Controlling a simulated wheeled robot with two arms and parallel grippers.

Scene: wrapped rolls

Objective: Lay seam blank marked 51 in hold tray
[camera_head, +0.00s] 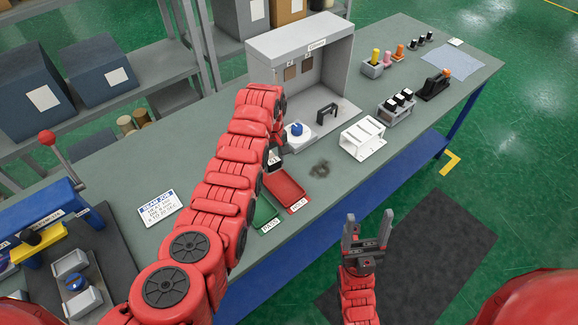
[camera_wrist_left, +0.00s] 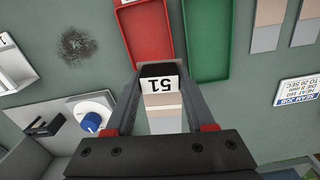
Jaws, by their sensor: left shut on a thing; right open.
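My left gripper (camera_wrist_left: 160,90) is shut on the seam blank marked 51 (camera_wrist_left: 162,104), a piece with beige bands and a dark end beside a white "51" label. In the wrist view the label reads upside down. In the head view the blank's dark end shows by the left gripper (camera_head: 276,150), mostly hidden by my arm. The red tray (camera_head: 291,187), with a label that looks like HOLD, lies just beyond the blank; it also shows in the wrist view (camera_wrist_left: 146,35), and its visible floor is empty. My right gripper (camera_head: 367,232) is open and empty, off the table's front edge.
A green tray (camera_head: 264,212), labelled PASS, adjoins the red one. A grey booth (camera_head: 300,60) with a blue-knobbed device (camera_head: 297,131) stands behind. A white rack (camera_head: 362,138) sits to the right. Beige-and-grey pieces (camera_wrist_left: 268,25) lie beyond the green tray.

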